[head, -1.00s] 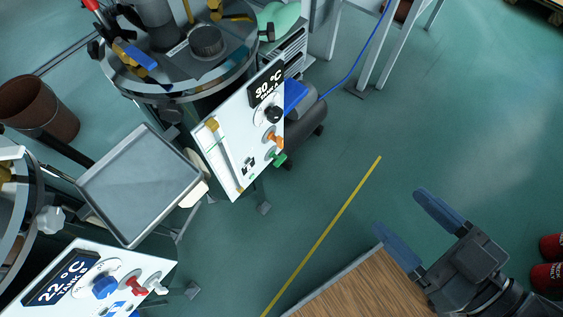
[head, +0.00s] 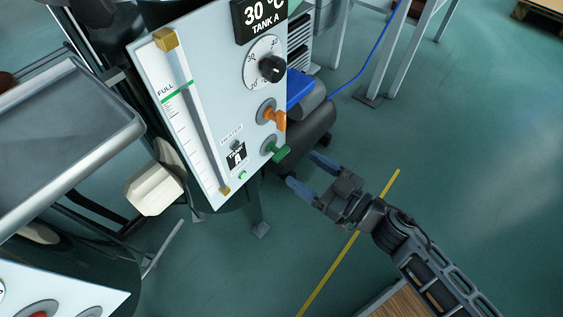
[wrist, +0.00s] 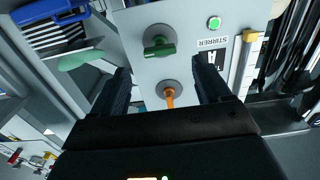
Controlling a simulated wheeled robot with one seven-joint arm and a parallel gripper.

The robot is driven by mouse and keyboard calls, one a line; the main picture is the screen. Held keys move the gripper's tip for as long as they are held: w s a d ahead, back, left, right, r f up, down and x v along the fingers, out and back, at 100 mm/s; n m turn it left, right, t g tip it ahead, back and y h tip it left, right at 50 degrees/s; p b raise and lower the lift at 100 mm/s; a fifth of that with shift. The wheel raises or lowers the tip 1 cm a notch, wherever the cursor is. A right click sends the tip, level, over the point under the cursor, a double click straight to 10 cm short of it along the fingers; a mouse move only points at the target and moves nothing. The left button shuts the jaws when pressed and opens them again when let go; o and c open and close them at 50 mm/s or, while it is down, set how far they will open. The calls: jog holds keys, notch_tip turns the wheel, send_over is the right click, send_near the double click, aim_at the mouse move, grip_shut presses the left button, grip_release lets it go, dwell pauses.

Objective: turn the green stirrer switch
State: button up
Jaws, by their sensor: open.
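The green stirrer switch (head: 275,149) is a green knob on a round grey base, low on the right side of the white Tank A panel (head: 212,115). My gripper (head: 303,170) is open and empty, just right of and below the switch in the head view, apart from it. In the wrist view the green switch (wrist: 160,48) lies beyond the open fingers (wrist: 164,85), a little above the gap's middle. A label reading STIRRER and a lit green lamp (wrist: 214,23) are beside it.
An orange switch (head: 271,115) sits close above the green one, with a black dial (head: 270,68) higher up. A level gauge (head: 192,110) runs along the panel's left. A cream block (head: 154,190) and metal tray (head: 135,120) stand left. Open floor lies right.

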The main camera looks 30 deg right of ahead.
aim_at(284, 156)
jog(key=shift+b+x, duration=0.65)
jog(key=shift+x, duration=3.35)
jog(key=shift+c, duration=0.3)
jog(key=c, duration=1)
